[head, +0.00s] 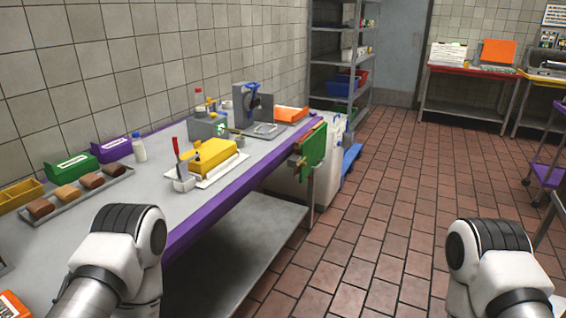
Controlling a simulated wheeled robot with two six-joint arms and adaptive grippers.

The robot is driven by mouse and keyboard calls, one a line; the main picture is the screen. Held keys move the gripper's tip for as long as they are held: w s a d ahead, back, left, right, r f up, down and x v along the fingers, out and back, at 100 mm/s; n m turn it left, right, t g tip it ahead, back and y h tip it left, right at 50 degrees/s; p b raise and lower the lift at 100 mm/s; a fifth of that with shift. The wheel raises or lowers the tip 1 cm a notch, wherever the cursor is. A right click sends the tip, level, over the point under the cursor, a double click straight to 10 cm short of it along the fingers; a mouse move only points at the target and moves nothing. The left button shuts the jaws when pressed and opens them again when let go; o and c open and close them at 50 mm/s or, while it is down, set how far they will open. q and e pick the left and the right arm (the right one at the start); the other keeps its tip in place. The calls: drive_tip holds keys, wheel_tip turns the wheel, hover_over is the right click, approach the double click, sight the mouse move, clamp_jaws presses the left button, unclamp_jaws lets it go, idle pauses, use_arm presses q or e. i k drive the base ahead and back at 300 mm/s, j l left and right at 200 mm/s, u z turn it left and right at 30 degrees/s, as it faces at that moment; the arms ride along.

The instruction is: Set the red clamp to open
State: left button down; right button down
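What looks like the red clamp (176,147) has a red lever handle that stands nearly upright, leaning slightly left. Its grey metal base (185,182) sits at the front left corner of a white board (203,177). A yellow block-shaped piece (212,156) lies on the same board just right of the clamp. The clamp is small here, and I cannot tell whether it is open or closed. Only my white arm links show at the lower left and lower right. Both grippers are out of view, and neither arm touches the clamp.
The purple-edged table (222,197) also holds a tray (75,197) of brown bars, coloured boxes, a white bottle (139,149) and a grey machine (254,108). Green and red pieces (311,150) hang at its far end.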

sight(175, 140)
drive_tip(key=i+l+u, duration=0.15)
drive_tip(key=i+u, duration=0.25)
drive_tip(key=i+l+u, duration=0.25)
drive_tip(key=u, duration=0.2)
drive_tip(key=i+l+u, duration=0.4)
drive_tip(key=k+j, duration=0.05)
